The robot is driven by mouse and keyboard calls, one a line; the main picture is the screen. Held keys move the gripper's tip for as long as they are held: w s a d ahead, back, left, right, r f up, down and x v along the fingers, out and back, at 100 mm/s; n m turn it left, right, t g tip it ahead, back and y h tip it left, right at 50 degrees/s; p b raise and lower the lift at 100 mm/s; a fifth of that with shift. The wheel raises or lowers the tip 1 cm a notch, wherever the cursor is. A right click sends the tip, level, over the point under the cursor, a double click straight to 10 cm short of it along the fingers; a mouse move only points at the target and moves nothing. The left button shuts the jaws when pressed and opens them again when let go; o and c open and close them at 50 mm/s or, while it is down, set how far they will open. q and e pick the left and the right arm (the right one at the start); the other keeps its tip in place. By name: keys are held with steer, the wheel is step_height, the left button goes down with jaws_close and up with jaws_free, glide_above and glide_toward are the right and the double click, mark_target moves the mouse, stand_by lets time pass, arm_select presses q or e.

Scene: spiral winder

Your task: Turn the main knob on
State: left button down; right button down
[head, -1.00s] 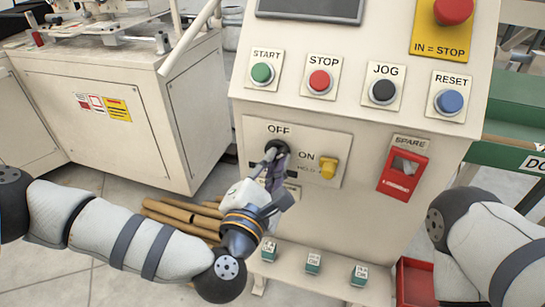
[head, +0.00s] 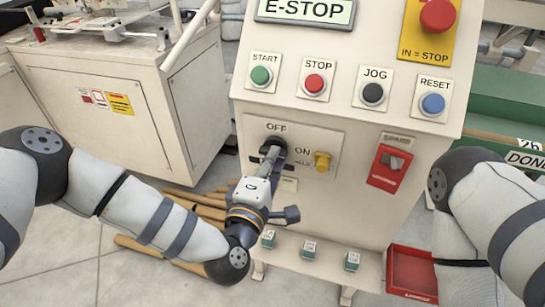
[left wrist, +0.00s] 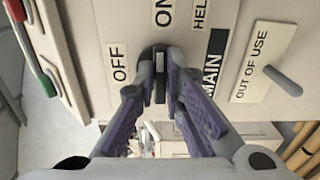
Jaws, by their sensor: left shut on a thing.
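The main knob (head: 276,143) is a black rotary knob on the front of the cream control panel (head: 365,135), with OFF above it and ON to its right. In the left wrist view the knob (left wrist: 160,75) shows a light bar lined up with the ON label, away from OFF. My left gripper (head: 271,157) is shut on the knob, one finger on each side; its fingers (left wrist: 163,88) hide part of it. My right arm shows at the right edge, but its gripper is out of view.
START, STOP, JOG and RESET buttons line the slope above. The screen (head: 306,11) reads E-STOP. A red tray (head: 412,273) stands low right.

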arm_select(q)
steer(key=shift+m, duration=0.3)
steer(key=c, duration=1.7)
jaws_free()
steer(key=v, duration=1.2)
